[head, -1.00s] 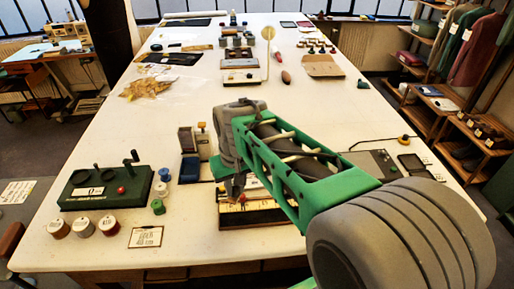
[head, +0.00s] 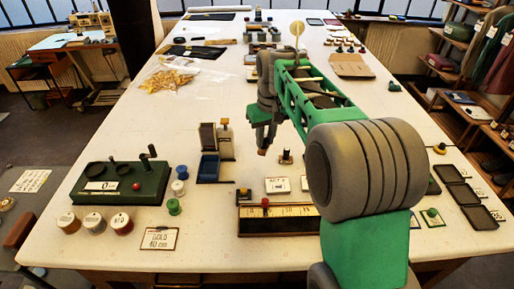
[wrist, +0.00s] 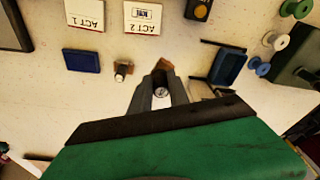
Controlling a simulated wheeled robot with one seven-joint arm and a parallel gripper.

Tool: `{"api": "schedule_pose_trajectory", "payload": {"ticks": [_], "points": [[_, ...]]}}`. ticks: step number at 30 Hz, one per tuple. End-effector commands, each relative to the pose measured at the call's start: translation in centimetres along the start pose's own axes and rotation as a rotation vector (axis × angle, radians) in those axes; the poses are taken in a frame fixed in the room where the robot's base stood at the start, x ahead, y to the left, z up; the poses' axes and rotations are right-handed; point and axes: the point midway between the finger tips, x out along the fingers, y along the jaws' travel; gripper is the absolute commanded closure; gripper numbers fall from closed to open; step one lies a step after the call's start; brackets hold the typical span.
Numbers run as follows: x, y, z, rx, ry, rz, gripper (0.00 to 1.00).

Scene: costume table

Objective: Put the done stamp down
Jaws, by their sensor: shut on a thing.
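My gripper (head: 266,138) is out over the middle of the table, pointing down. In the wrist view its two fingers (wrist: 160,95) are closed on a small stamp (wrist: 161,91) with a round pale top and a brown wooden foot. The foot also shows below the fingers in the head view (head: 262,152). I cannot read a label on it, nor tell whether it touches the table (head: 110,140). A second small stamp (head: 285,157) with a wooden base stands upright to the right, apart from the fingers; it also shows in the wrist view (wrist: 122,70).
Act cards (head: 277,186) and a long box with a ruler scale (head: 280,217) lie nearer the front. A blue tray (head: 209,167) and wooden stand (head: 225,141) are to the left, with a dark green device (head: 120,185) beyond. A blue pad (wrist: 82,60) lies near the cards.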

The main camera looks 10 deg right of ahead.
Motion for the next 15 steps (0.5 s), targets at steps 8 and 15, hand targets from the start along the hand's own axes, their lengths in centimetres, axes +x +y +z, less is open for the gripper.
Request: {"api": "schedule_pose_trajectory", "payload": {"ticks": [8, 15], "points": [[4.9, 0.1, -3.7, -0.002, -0.002, -0.001, 1.0], [7.7, 0.2, -5.0, -0.002, -0.004, -0.001, 1.0]]}}
